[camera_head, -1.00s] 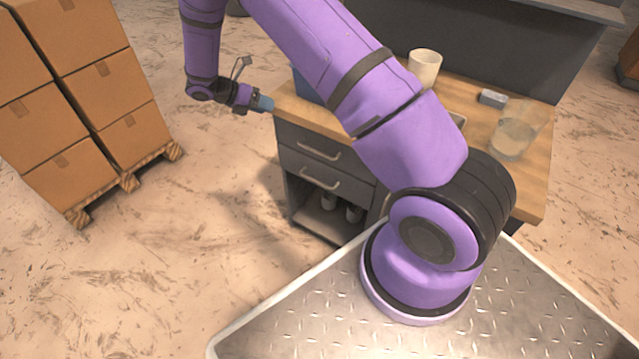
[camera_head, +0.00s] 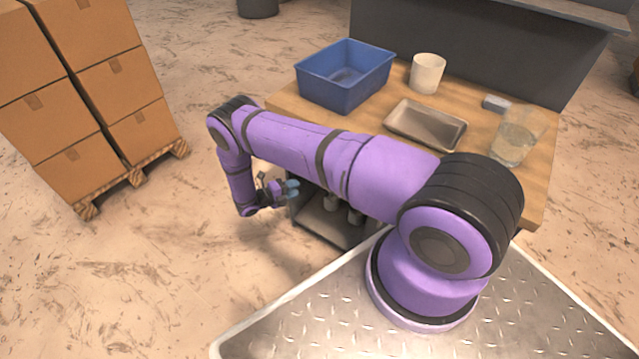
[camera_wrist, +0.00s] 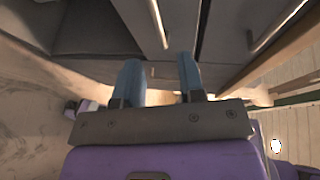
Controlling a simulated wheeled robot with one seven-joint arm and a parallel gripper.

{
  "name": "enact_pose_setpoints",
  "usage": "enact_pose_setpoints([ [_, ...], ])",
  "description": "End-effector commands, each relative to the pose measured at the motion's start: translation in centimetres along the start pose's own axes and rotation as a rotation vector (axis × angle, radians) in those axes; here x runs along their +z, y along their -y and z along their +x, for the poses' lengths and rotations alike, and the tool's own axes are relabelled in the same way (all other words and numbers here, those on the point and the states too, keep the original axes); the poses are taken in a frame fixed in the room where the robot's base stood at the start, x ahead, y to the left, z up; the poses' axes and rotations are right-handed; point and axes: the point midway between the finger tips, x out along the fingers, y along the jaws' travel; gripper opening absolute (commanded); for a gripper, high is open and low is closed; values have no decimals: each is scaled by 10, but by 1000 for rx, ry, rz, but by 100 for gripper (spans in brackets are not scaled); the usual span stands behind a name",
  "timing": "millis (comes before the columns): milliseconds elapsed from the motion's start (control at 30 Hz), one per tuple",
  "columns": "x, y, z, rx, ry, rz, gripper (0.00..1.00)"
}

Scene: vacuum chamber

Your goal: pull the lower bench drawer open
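My gripper (camera_head: 291,188) is at the front of the bench, low beside the open shelf. In the wrist view its two blue fingers (camera_wrist: 160,63) are apart with nothing between them. The lower drawer (camera_wrist: 185,18) is a grey front lying just beyond the fingertips. Its bar handle (camera_wrist: 158,22) lines up with the gap between the fingers, apart from them. The upper drawer (camera_wrist: 228,35) and its handle (camera_wrist: 274,27) lie to the right in that view, towards the wooden bench top. In the head view my arm hides both drawer fronts.
The bench top (camera_head: 283,103) holds a blue bin (camera_head: 335,92), a metal tray (camera_head: 420,140), a white cup (camera_head: 427,72), a clear beaker (camera_head: 512,140) and a small grey block (camera_head: 496,104). Stacked boxes (camera_head: 110,85) stand on a pallet at left. The floor between is clear.

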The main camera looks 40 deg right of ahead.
Motion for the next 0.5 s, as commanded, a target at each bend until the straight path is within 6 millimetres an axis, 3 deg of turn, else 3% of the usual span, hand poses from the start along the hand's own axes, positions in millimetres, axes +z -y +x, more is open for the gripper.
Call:
enact_pose_setpoints([
  [233, -2, -5, 18, -6, 4, -16, 36],
  [500, -2, -4, 64, -6, 2, -15, 36],
])
